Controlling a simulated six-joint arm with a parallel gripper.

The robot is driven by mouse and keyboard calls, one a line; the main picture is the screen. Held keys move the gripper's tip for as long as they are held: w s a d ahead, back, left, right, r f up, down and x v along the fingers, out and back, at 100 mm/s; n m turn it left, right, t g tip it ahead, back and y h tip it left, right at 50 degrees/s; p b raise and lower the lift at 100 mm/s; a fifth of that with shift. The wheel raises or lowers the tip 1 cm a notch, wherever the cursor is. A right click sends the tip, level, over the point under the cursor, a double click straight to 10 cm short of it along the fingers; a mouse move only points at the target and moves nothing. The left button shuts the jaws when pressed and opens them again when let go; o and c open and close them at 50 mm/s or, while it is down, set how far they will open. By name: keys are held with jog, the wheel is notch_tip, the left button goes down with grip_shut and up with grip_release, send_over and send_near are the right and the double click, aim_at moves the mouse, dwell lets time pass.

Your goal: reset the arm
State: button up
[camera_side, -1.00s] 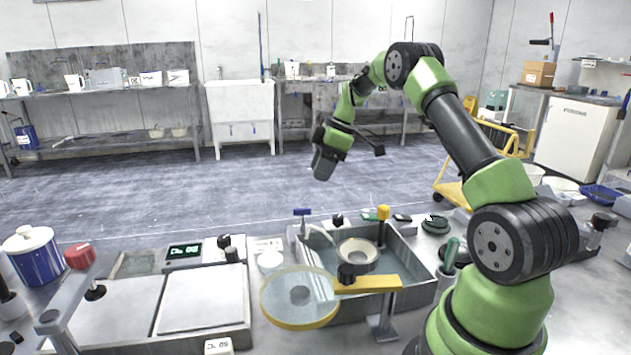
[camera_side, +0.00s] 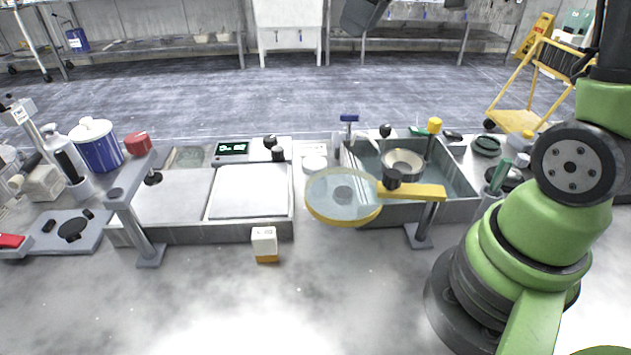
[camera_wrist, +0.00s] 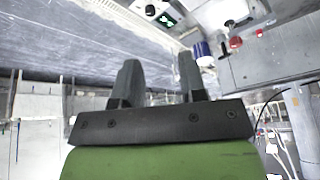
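My gripper (camera_wrist: 159,62) shows in the wrist view with its two dark fingers apart and nothing between them. It is open and empty. In the side view only a dark end piece (camera_side: 363,15) of my arm shows at the top edge, high above the bench and clear of everything on it. Most of my arm is out of that view above; its green base stands at the right.
Below lie a sink basin (camera_side: 459,188) with a bowl (camera_side: 403,164), a round yellow-rimmed disc (camera_side: 343,206) on a yellow arm, two pale plates (camera_side: 250,190), a blue-striped pot (camera_side: 97,148) and a small white-and-orange block (camera_side: 264,243). The front bench is mostly clear.

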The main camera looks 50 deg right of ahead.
jog(key=s+a+m+t, duration=0.1)
jog(key=s+a+m, duration=0.2)
jog(key=s+a, duration=0.2)
jog(key=s+a+m+t, duration=0.1)
jog(key=s+a+m, duration=0.2)
jog(key=s, duration=0.8)
jog(key=shift+s+a+t, duration=0.15)
jog(key=shift+a+t, duration=0.15)
jog(key=shift+a, duration=0.8)
jog(key=shift+r, duration=0.15)
dwell(2.9)
jog(key=n+g+y, duration=0.1)
jog(key=n+g, duration=0.3)
jog(key=n, duration=0.7)
send_over(351, 115)
jog(key=s+d, duration=0.3)
notch_tip(351, 115, down, 14)
jog(key=x, duration=0.9)
jog(key=shift+w+a, duration=0.1)
jog(key=shift+a, duration=0.25)
